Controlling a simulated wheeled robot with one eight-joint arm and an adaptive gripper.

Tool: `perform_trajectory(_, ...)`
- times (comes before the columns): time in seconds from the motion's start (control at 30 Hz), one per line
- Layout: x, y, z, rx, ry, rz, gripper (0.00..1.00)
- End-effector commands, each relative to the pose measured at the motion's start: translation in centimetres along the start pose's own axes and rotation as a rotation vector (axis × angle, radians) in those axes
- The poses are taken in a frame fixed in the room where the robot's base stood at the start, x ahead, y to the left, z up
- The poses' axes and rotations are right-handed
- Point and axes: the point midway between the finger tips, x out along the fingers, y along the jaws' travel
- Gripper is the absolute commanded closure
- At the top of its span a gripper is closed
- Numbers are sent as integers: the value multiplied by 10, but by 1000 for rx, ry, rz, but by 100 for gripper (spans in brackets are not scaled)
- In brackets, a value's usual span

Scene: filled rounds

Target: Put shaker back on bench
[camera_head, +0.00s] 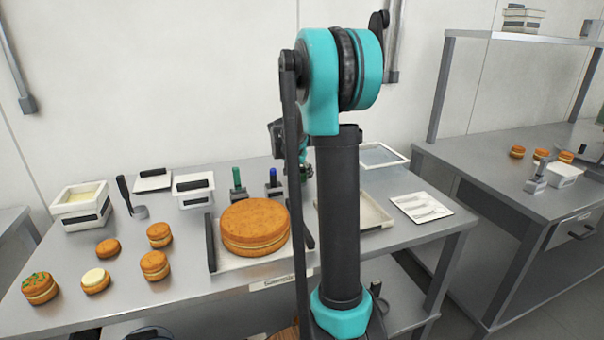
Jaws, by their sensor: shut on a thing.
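My gripper (304,164) is behind my upright arm link, over the back of the bench (195,285), and mostly hidden by it. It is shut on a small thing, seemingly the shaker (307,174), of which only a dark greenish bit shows. I cannot tell whether it touches the bench. To the left stand a green-topped upright item (237,180) and a blue-topped one (273,182), both on dark bases.
A large round cake (255,229) sits on a white board in front of the gripper. Several small filled rounds (155,266) and white tubs (80,208) are at left. A shallow tray (375,212) and white card (421,207) are at right. A second bench (500,180) stands further right.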

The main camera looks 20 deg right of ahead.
Motion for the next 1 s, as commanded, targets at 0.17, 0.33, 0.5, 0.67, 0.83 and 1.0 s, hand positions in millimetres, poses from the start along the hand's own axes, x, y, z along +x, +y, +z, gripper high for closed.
perform_trajectory(0.17, 2, 0, 1, 0, 0, 0, 89)
perform_trajectory(0.33, 2, 0, 1, 0, 0, 0, 40)
perform_trajectory(0.5, 2, 0, 1, 0, 0, 0, 35)
perform_trajectory(0.67, 2, 0, 1, 0, 0, 0, 35)
perform_trajectory(0.83, -9, 0, 0, -1, 0, -1, 35)
perform_trajectory(1.0, -38, 0, 0, -1, 1, -1, 35)
